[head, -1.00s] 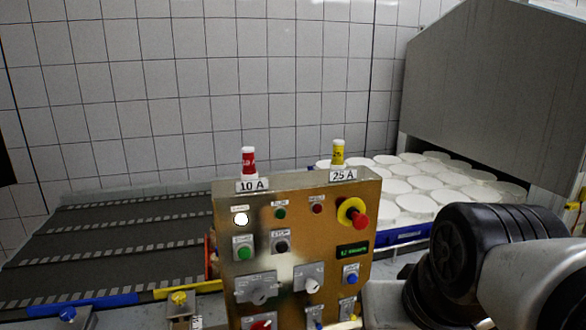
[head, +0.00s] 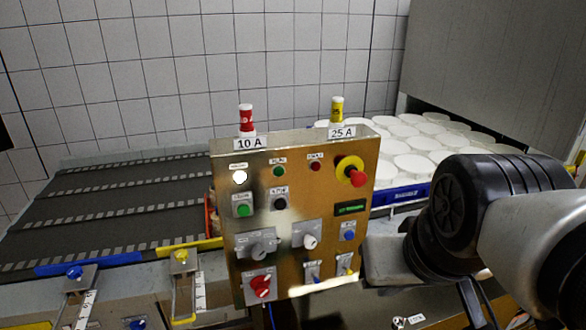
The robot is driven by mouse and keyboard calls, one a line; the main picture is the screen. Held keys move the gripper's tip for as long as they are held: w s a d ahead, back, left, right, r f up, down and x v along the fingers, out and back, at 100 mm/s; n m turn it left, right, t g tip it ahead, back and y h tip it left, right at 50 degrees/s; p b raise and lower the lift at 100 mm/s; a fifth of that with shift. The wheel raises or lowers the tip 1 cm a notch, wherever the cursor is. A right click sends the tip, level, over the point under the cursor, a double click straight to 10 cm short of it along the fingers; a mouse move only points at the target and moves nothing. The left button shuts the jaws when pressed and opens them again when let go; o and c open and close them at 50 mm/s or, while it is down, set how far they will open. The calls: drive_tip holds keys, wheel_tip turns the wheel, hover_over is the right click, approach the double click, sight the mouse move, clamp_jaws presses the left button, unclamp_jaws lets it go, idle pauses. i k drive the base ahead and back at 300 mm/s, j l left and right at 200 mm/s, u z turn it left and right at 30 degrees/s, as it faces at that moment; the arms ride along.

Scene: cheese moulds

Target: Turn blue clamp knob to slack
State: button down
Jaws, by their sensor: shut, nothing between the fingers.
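The blue clamp knob (head: 74,272) sits on a metal clamp bracket with a scale strip at the lower left, beside a blue bar (head: 95,263) along the belt's front edge. The direction the knob is turned is too small to read.
A yellow clamp knob (head: 180,255) stands just right of the blue one. A brass control panel (head: 290,215) with buttons and switches rises in the middle. White round moulds (head: 415,165) fill the back right. A dark belt (head: 110,215) lies at left.

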sight(75, 272)
drive_tip(key=u, duration=1.8)
drive_tip(key=i+j+z, duration=0.1)
drive_tip(key=z, duration=0.3)
drive_tip(key=i+j+z, duration=0.1)
drive_tip(key=z, duration=0.25)
drive_tip(key=j+z, duration=0.2)
drive_tip(key=z, duration=0.2)
drive_tip(key=i+j+z, duration=0.15)
drive_tip(key=j, duration=0.2)
drive_tip(key=j+z, duration=0.2)
drive_tip(key=j, duration=0.15)
drive_tip(key=i+j+z, duration=0.15)
drive_tip(key=j, duration=0.25)
drive_tip(key=j+z, duration=0.15)
drive_tip(key=j, duration=1.8)
drive_tip(key=i, duration=0.05)
